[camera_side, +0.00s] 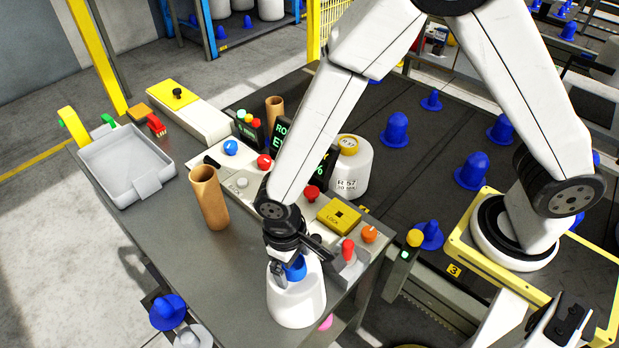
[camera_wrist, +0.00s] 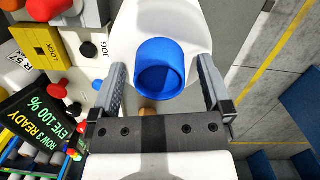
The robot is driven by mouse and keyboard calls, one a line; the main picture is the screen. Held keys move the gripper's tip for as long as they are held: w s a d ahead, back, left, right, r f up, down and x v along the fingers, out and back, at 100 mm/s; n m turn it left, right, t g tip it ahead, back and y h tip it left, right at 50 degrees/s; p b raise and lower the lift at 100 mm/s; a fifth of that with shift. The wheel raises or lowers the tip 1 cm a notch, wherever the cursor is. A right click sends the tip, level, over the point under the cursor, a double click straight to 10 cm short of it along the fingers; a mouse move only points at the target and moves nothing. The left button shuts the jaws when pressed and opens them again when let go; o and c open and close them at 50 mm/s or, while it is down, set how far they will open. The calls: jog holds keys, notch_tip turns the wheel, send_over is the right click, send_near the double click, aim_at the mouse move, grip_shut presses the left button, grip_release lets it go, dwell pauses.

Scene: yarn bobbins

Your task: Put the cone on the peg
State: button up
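A white yarn cone (camera_side: 296,303) with a blue tube top (camera_side: 295,270) stands upright at the front edge of the grey table. My gripper (camera_side: 290,262) is right over it, pointing down. In the wrist view, the blue tube (camera_wrist: 160,68) sits between the two fingers of my gripper (camera_wrist: 160,78), with a gap on each side, and the white cone body (camera_wrist: 192,22) spreads behind it. The fingers look open and not closed on the tube. Several blue pegs, such as one (camera_side: 472,171), stand on the dark panels at the right. I cannot tell which peg the task means.
A brown tube (camera_side: 209,197), a grey tray (camera_side: 127,165) and a control panel with buttons (camera_side: 340,215) share the table (camera_side: 200,270). A blue peg (camera_side: 167,312) is below the table's front-left edge.

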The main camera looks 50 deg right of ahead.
dwell(0.3)
jog(key=shift+w+r, duration=0.25)
jog(key=shift+r, duration=1.7)
jog(key=shift+w+r, duration=0.2)
jog(key=shift+r, duration=1.75)
jog(key=d+r+m+t, duration=0.1)
jog(key=d+r+t, duration=0.1)
jog(key=d, duration=0.9)
jog(key=d+r+m+t, duration=0.1)
jog(key=d+r+t, duration=0.1)
jog(key=d, duration=0.9)
jog(key=shift+d+r+m, duration=0.2)
jog(key=shift+r+m, duration=0.05)
jog(key=shift+m, duration=0.05)
